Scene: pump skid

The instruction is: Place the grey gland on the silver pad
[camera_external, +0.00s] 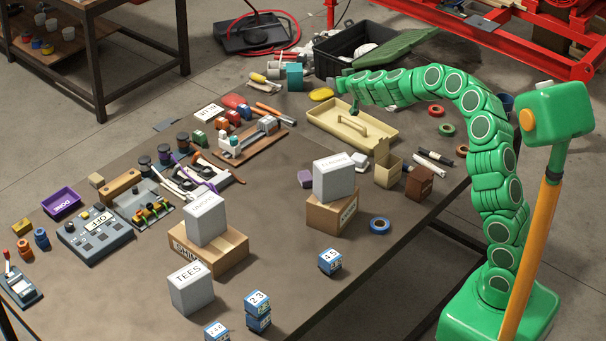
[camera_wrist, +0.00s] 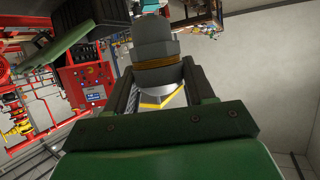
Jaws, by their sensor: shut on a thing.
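My gripper (camera_wrist: 158,88) is shut on the grey gland (camera_wrist: 152,42), a stepped dark grey round piece with a brownish band near its lower edge. The gland stands up from between the two fingers in the wrist view. In the external view my arm arches over the table's far right corner, with its end (camera_external: 346,84) above the table near the teal block; the gland cannot be made out there. I cannot tell for sure which surface is the silver pad; the wrist view does not show it clearly.
A tan tray with a handle (camera_external: 335,137) lies below my arm. A teal block (camera_external: 294,77) and a yellow piece (camera_external: 321,94) are near my arm's end. A wooden-based assembly (camera_external: 250,146) stands left of the tray. Boxes (camera_external: 331,216) crowd the front; bare tabletop lies between.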

